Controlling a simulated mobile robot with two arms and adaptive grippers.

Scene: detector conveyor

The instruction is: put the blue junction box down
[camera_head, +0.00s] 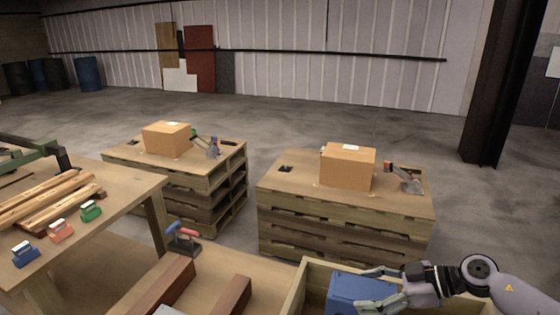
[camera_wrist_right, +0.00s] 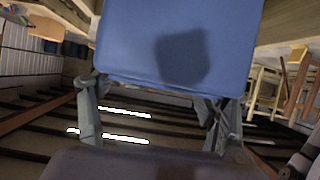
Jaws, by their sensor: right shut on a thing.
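The blue junction box (camera_head: 345,287) is at the lower right of the head view. It also fills the upper middle of the right wrist view (camera_wrist_right: 130,40), where a dark shadow lies on its face. My right gripper (camera_head: 368,288) is shut on it, with one finger at each side in the wrist view (camera_wrist_right: 152,95). The box is at a wooden crate (camera_head: 295,290) with raised walls. The box's underside is hidden in the head view, so I cannot tell whether it touches the crate floor. My left gripper is not in view.
Two pallet stacks (camera_head: 340,222) (camera_head: 175,180) behind carry cardboard boxes (camera_head: 348,168) (camera_head: 167,138) and small devices. A table (camera_head: 120,215) at left holds wood pieces and blue, orange and green blocks.

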